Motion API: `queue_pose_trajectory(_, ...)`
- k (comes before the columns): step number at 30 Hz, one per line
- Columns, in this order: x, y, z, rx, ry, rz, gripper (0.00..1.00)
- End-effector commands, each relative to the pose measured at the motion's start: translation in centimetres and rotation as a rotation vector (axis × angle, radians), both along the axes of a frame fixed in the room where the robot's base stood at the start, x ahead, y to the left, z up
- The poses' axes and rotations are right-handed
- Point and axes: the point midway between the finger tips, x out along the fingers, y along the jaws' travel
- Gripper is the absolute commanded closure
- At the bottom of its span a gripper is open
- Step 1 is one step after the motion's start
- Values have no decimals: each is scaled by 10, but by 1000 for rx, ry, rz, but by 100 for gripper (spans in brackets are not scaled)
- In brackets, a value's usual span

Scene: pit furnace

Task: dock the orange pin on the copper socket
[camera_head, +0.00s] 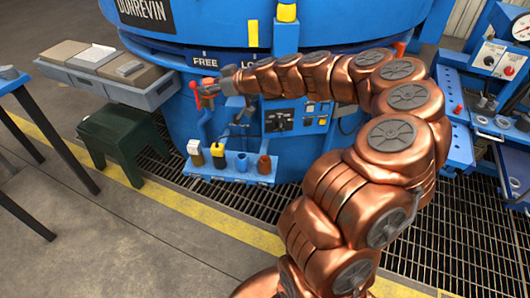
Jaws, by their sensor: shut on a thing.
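My gripper (218,88) is at the end of my copper arm, in front of the blue furnace, below the word FREE. It is small in view and shut on a red-orange piece (199,92) at its left. I cannot tell for sure whether this piece is the orange pin; a blue part hangs just below it. A copper-brown socket (264,165) stands at the right end of a low blue shelf, below and to the right of my gripper. The gripper is well apart from it. The socket's opening is too small to make out.
The shelf (232,172) also bears white (193,147), yellow (217,150) and blue (241,162) pieces. A control panel (285,121) is above it. A grey tray of blocks (150,92) and a green stool (117,137) stand left. The floor in front is clear.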

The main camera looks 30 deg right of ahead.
Motion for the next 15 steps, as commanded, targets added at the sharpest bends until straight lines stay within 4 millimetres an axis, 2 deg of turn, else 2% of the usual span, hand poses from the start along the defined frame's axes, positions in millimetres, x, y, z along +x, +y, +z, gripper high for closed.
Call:
queue_pose_trajectory(1, -1, -8, -24, -1, 1, 8, 100)
queue_pose_trajectory(15, -22, -68, -125, -3, 1, 142, 100)
